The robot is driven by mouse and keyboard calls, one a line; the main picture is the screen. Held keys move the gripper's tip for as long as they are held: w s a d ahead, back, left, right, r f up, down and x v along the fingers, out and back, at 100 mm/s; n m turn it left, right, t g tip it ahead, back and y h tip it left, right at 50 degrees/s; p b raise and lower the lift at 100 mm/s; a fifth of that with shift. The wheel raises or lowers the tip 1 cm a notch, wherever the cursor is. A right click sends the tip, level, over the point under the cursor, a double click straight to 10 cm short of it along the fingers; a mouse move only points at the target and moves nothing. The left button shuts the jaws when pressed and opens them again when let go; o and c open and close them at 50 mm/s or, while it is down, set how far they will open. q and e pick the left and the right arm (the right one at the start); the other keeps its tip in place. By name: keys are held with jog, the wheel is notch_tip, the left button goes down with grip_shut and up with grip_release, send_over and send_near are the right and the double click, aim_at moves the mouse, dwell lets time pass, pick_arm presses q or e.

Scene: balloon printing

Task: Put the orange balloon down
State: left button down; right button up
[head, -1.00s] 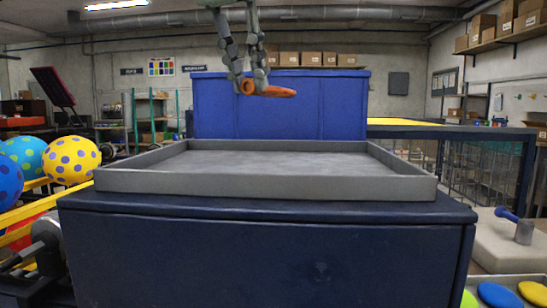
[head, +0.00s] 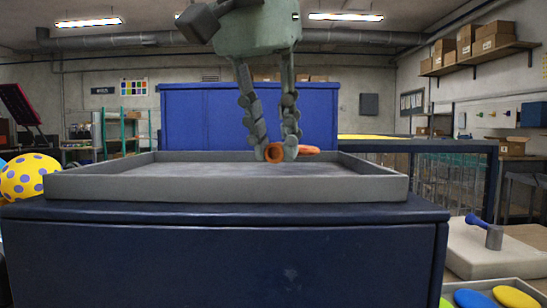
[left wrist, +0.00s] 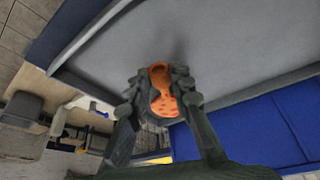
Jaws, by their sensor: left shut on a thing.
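The orange balloon (head: 309,150) is flat and limp, with its open neck ring toward the camera. My left gripper (head: 276,153) is shut on it near the neck, with the fingers pointing down. In the head view it hangs over the grey tray (head: 225,195) on the dark blue cabinet; whether it touches the tray floor I cannot tell. In the left wrist view the balloon (left wrist: 165,103), with darker spots, sits between the fingertips (left wrist: 160,95), and the tray floor (left wrist: 225,45) lies beyond. My right gripper is not in view.
The visible tray floor is otherwise empty, with a raised rim all round. A blue cabinet (head: 200,115) stands behind it. Flat coloured balloons (head: 512,297) lie in a tray at the lower right, near a blue-handled tool (head: 485,228). A yellow spotted balloon (head: 28,177) is at the left.

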pick_arm(q)
jog(key=shift+f, duration=1.1)
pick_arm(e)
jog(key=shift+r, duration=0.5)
pick_arm(q)
jog(key=shift+f, duration=0.1)
jog(key=c, duration=1.3)
grip_release()
jog(key=shift+c, duration=0.2)
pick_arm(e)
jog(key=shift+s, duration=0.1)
pick_arm(q)
jog(key=shift+r, duration=0.4)
jog(key=p+v, duration=0.1)
jog(key=v, duration=1)
jog(key=shift+s+r+p, duration=0.2)
jog(key=shift+p, duration=0.1)
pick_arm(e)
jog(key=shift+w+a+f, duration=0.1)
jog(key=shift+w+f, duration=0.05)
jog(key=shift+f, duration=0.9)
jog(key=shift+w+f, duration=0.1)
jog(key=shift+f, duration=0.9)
